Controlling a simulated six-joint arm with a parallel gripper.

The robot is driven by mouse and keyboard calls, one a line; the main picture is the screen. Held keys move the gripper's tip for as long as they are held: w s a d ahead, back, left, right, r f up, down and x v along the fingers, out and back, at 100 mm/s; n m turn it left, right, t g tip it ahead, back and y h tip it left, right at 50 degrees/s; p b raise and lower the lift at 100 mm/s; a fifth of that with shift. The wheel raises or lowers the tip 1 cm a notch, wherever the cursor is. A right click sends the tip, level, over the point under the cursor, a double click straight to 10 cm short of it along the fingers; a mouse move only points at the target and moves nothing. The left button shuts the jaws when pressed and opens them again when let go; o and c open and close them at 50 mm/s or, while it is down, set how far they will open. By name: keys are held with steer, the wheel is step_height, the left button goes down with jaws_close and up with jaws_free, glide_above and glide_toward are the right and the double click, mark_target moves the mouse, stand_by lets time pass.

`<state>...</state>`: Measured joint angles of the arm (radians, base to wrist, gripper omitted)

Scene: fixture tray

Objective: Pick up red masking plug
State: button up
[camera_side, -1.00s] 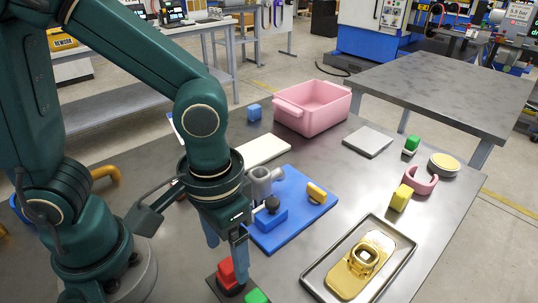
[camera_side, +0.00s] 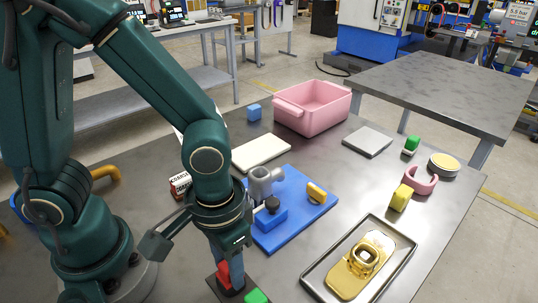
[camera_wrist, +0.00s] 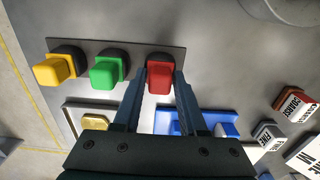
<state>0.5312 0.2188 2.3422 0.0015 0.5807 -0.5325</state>
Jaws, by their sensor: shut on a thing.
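The red masking plug (camera_wrist: 159,78) stands in a black round base on a dark plate (camera_wrist: 118,43), at the right end of a row in the wrist view. In the side view the red plug (camera_side: 223,274) shows low beside my fingers. My gripper (camera_wrist: 158,86) is shut on the plug, with one blue-grey finger on each side. In the side view my gripper (camera_side: 230,268) reaches straight down to it. I see no clear gap between the plug and its base.
A green plug (camera_wrist: 106,72) and a yellow plug (camera_wrist: 54,70) stand beside the red one on the plate. A blue fixture board (camera_side: 292,222), a metal tray (camera_side: 313,272) and a pink bin (camera_side: 322,110) lie beyond. Bare table separates several smaller parts.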

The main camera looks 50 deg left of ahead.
steer(key=shift+r, duration=0.1)
steer(key=shift+r, duration=0.45)
step_height(320, 180, up, 3)
steer(key=w+a+r, duration=0.2)
steer(key=a+r, duration=0.5)
steer(key=a, duration=0.4)
steer(key=shift+a, duration=0.25)
steer(key=shift+o, duration=0.3)
steer(key=shift+w, duration=0.1)
steer(key=shift+c, duration=0.3)
